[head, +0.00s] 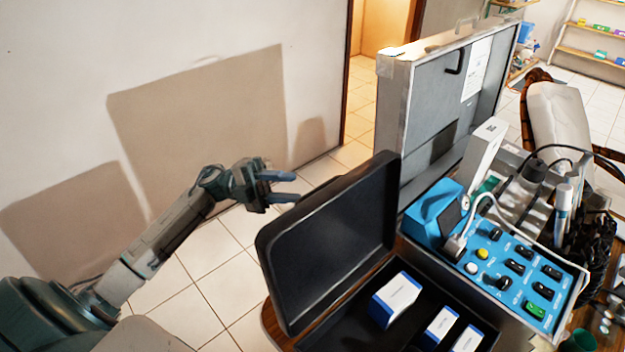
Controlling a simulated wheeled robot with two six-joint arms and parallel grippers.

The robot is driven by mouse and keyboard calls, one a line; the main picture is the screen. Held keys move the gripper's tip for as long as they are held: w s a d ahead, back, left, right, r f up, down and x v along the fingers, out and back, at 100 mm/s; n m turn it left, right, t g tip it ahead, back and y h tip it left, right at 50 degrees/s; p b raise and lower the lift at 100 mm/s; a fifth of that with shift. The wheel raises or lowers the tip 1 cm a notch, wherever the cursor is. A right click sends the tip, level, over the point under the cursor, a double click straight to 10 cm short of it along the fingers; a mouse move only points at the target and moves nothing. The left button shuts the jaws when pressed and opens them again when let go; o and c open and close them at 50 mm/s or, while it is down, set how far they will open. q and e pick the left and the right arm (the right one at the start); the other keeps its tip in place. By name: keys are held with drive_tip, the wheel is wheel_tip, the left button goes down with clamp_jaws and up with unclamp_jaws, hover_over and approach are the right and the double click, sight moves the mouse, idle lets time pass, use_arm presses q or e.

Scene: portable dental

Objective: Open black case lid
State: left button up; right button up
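The black case (412,332) stands on a wooden table at the lower middle of the head view. Its black lid (328,240) is raised and leans up at the case's left side, with its inner face showing. Several white and blue boxes (398,296) lie inside the case. My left gripper (284,187) is to the left of and close to the lid's upper edge. Its two fingers are apart, pointing right, with nothing seen between them. I cannot tell whether it touches the lid. My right gripper is not in view.
A large grey metal case (436,110) stands open behind the black case. A blue control panel (508,268) with knobs and switches is to the right, with cables and handpieces beside it. A chair (558,120) stands farther back. Tiled floor is free at the left.

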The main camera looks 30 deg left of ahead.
sight(317, 188)
use_arm(q)
drive_tip(key=p+x, duration=0.2)
drive_tip(key=x, duration=0.3)
drive_tip(key=shift+d+r, duration=0.15)
drive_tip(key=shift+d, duration=0.45)
drive_tip(key=c, duration=0.6)
clamp_jaws()
